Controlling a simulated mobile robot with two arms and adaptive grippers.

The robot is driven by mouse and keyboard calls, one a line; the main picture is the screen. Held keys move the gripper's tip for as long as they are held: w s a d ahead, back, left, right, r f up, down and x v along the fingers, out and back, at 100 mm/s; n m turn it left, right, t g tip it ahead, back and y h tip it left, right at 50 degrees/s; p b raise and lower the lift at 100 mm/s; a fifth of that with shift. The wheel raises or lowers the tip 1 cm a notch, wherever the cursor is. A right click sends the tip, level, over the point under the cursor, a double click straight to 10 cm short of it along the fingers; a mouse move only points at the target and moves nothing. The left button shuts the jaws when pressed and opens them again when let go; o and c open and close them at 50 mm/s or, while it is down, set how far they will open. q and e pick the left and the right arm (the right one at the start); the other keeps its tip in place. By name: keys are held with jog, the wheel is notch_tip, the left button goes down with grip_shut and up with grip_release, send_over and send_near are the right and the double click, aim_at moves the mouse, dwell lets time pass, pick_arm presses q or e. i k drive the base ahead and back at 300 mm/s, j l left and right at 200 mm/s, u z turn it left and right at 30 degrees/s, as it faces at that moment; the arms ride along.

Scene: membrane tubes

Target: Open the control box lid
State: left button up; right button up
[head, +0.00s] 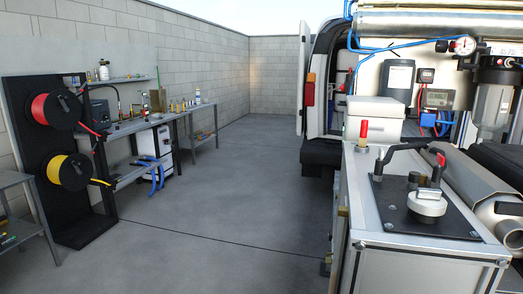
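No label marks the control box, so I cannot tell for sure which box it is. A white box (374,122) with a flat, lighter top (376,105) stands at the back of the metal-framed bench on the right; its top looks closed. A dark grey box (398,77) is fixed upright on the white panel behind it, and its front looks closed. Neither of my grippers shows in the head view.
The metal-framed bench (410,256) carries a black plate with a curved black handle and a round metal fitting (427,203). A red-topped valve (363,130) stands near the white box. A white van (326,80) is behind. Open floor (230,190) lies to the left.

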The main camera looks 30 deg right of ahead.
aim_at(355, 106)
jog(key=i+j+z, duration=0.1)
jog(key=i+z, duration=0.15)
jog(key=z, duration=0.25)
jog(key=i+j+z, duration=0.2)
jog(key=z, duration=0.3)
jog(key=i+j+z, duration=0.3)
jog(key=z, duration=0.2)
jog(key=i+j+z, duration=0.15)
jog(key=j+z, duration=0.2)
jog(key=z, duration=0.15)
